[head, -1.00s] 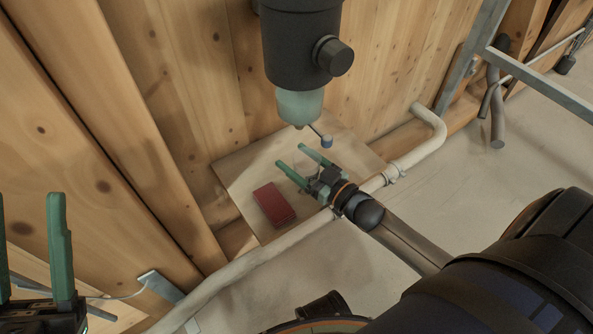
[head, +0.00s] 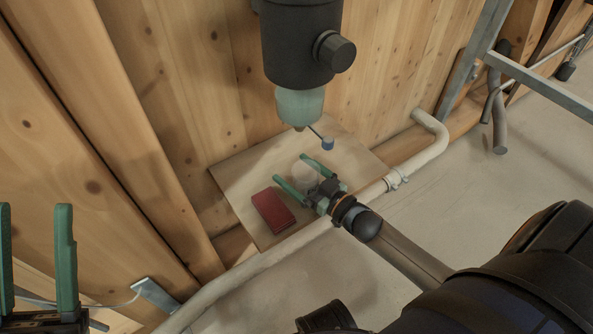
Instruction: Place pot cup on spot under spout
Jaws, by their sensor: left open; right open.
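The spout is the teal, partly clear lower end (head: 300,105) of a black dispenser (head: 300,45), with a small blue-tipped lever (head: 326,143) at its tip. Under it is a pale wooden board (head: 240,177). A faint pale round shape (head: 306,172) shows on the board between my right gripper's fingers; I cannot tell whether it is the pot cup or the spot. My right gripper (head: 291,168) is open low over the board, its green fingers either side of that shape. My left gripper (head: 34,207) is open and empty at the left edge.
A dark red block (head: 273,210) lies on the board, left of my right gripper. A pale pipe (head: 260,268) runs along the board's front edge. A wooden wall (head: 180,100) stands behind. Metal framing (head: 540,85) is at upper right. Open floor (head: 465,185) lies right.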

